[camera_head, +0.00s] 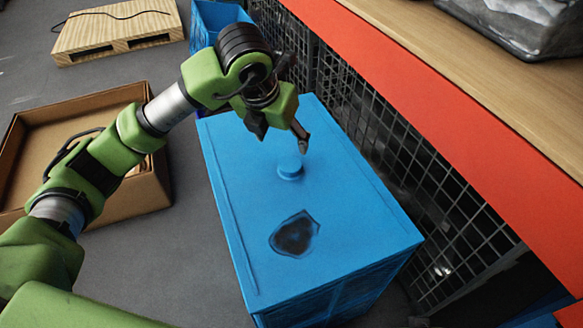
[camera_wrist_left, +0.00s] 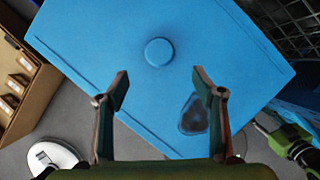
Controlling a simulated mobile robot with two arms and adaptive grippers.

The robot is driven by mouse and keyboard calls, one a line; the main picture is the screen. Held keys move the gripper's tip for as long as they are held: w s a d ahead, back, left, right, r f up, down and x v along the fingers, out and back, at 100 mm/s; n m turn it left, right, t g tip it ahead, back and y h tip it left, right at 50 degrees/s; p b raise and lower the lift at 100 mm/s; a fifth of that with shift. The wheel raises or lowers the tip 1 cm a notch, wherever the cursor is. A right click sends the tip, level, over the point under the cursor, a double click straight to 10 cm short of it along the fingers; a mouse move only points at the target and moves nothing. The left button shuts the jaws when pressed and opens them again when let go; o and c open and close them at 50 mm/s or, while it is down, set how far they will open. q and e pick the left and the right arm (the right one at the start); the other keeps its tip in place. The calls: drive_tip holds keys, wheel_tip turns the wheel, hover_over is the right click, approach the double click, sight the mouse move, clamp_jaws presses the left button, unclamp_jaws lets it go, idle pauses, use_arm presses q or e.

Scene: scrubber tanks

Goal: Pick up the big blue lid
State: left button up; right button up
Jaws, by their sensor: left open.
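The big blue lid (camera_head: 245,180) covers the top of a blue box in the middle of the head view. A round blue knob (camera_head: 290,167) stands near its middle, and a dark irregular patch (camera_head: 295,235) marks its nearer part. My left gripper (camera_head: 301,138) is over the far part of the lid, close to the knob. In the left wrist view the blue lid (camera_wrist_left: 210,45) fills the upper part. The knob (camera_wrist_left: 159,52) lies beyond the open, empty fingers of my left gripper (camera_wrist_left: 160,90).
An open cardboard box (camera_head: 90,107) stands on the floor at left. A wooden pallet (camera_head: 115,30) and another blue bin (camera_head: 215,18) are farther back. A black wire-mesh panel (camera_head: 365,120) and an orange-edged shelf (camera_head: 430,90) run close along the right of the lid.

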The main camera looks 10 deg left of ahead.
use_arm(q)
drive_tip(key=b, duration=0.1)
hover_over(290, 164)
drive_tip(key=s, duration=0.2)
wheel_tip(290, 164, down, 8)
drive_tip(key=shift+w+a+f, duration=0.1)
drive_tip(key=shift+a, duration=0.05)
drive_tip(key=x, duration=0.2)
drive_tip(key=b+x, duration=0.1)
drive_tip(key=x, duration=0.1)
drive_tip(key=shift+f, duration=0.45)
drive_tip(key=shift+r, duration=0.1)
drive_tip(key=c, duration=1.3)
drive_tip(key=shift+r, duration=0.1)
drive_tip(key=shift+c, duration=0.2)
use_arm(e)
drive_tip(key=v, duration=0.5)
drive_tip(key=shift+d, duration=0.1)
